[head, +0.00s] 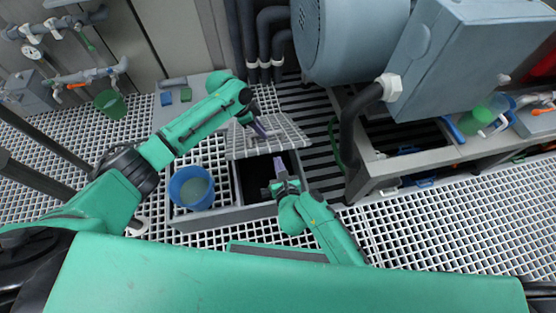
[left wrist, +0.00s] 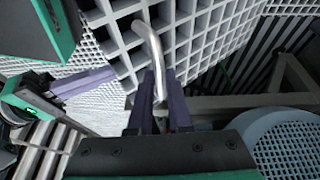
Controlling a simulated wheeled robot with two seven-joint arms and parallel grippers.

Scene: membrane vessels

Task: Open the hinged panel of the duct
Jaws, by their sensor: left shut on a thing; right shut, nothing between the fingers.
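The duct (head: 238,214) is a low grey box in the middle of the head view, with a dark opening in its top. Its hinged panel (head: 284,136), a pale grid, is raised and tilted at the far side of the opening. My left gripper (head: 260,130) is shut on the panel's handle. In the left wrist view the handle is a bent metal bar (left wrist: 151,45) with the purple fingers (left wrist: 160,95) closed around its lower part. My right gripper (head: 279,165) is shut and empty, above the opening near the panel's lower edge.
A blue bucket (head: 191,188) stands left of the opening. A big blue-grey tank (head: 350,40) and a metal frame (head: 365,178) are close on the right. Black pipes (head: 264,45) rise behind. A green bucket (head: 110,104) stands far left. Grating floor (head: 420,230) at the right front is clear.

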